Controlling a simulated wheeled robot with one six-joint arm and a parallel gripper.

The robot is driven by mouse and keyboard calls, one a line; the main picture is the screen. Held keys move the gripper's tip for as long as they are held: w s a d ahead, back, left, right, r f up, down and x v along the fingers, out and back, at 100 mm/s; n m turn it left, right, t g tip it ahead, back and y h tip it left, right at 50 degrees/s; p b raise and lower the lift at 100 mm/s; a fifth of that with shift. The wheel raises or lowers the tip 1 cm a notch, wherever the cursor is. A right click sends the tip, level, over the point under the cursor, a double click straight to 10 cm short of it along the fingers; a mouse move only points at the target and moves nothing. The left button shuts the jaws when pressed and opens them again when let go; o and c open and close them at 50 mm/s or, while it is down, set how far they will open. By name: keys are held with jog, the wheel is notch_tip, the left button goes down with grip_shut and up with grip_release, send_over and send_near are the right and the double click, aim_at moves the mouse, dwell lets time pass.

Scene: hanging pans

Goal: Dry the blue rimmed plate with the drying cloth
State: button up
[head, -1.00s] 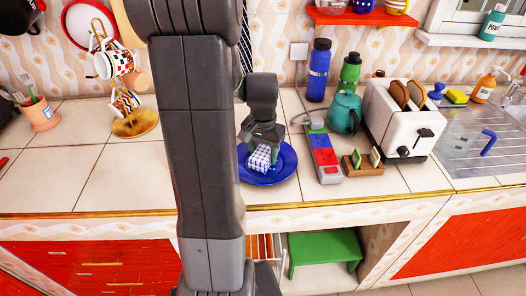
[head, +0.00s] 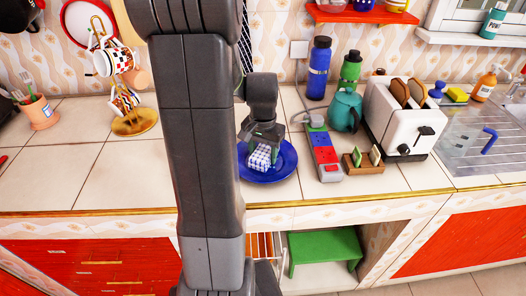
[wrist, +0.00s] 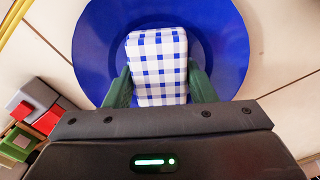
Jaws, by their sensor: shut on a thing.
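The blue rimmed plate (head: 284,168) lies on the tiled counter, just right of my arm in the head view. It also fills the upper part of the wrist view (wrist: 225,40). The drying cloth (head: 260,157) is a folded block with blue and white checks. It is over the plate's middle, and I cannot tell how firmly it touches the surface. My gripper (head: 262,142) points down over the plate and is shut on the cloth. In the wrist view the green fingers press both sides of the cloth (wrist: 158,65). My arm hides the plate's left edge in the head view.
A power strip (head: 324,153) lies close to the plate's right, with a small wooden rack (head: 363,163) beyond it. A teal kettle (head: 345,110), bottles and a white toaster (head: 398,118) stand behind on the right. A mug stand (head: 134,121) is at left. The counter's left front is clear.

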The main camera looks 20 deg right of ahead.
jog(key=shift+f, duration=0.3)
dwell(0.5)
